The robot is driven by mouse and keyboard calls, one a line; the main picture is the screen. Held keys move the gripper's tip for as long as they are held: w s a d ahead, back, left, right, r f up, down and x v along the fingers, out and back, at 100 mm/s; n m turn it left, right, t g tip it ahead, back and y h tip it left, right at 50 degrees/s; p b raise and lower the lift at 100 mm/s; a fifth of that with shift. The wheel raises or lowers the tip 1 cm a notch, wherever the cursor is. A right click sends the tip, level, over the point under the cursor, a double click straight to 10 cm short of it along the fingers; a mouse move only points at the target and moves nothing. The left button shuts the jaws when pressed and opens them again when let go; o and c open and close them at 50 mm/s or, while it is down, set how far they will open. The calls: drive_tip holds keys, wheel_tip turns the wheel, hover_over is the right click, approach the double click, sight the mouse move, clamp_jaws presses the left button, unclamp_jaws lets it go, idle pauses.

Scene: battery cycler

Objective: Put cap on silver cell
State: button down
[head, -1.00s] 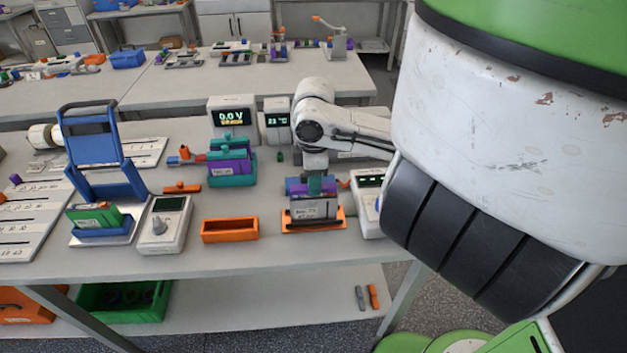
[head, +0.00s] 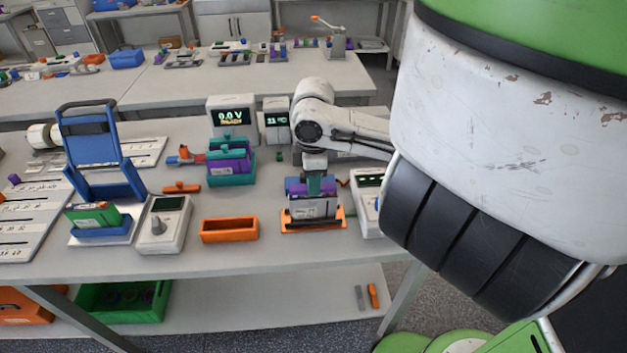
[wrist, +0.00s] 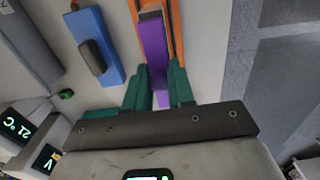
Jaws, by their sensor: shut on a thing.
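The silver cell (head: 314,208) stands upright in an orange holder (head: 298,226) at the middle right of the near table. A purple cap (head: 297,186) sits at the cell's top edge; whether it is fully seated I cannot tell. My gripper (head: 315,185) is over the cell, its teal fingers shut on the cap. In the wrist view, the fingers of my gripper (wrist: 157,85) flank the purple cap (wrist: 154,48), with the orange holder (wrist: 176,28) beyond. The fingers hide part of the cap.
An empty orange tray (head: 229,230) lies left of the cell. A device with a knob (head: 163,225) and a blue stand (head: 92,150) are farther left. A teal holder with purple cells (head: 231,167) and display boxes (head: 231,116) stand behind. A white device (head: 369,200) is close on the right.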

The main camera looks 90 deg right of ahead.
drive_tip(key=shift+f+b, duration=0.35)
drive_tip(key=shift+f, duration=0.15)
idle(0.7)
drive_tip(key=c, duration=0.9)
unclamp_jaws()
drive_tip(key=shift+o, duration=0.5)
drive_tip(key=o, duration=0.4)
drive_tip(key=shift+r+p, duration=2.9)
drive_tip(key=shift+r, duration=0.65)
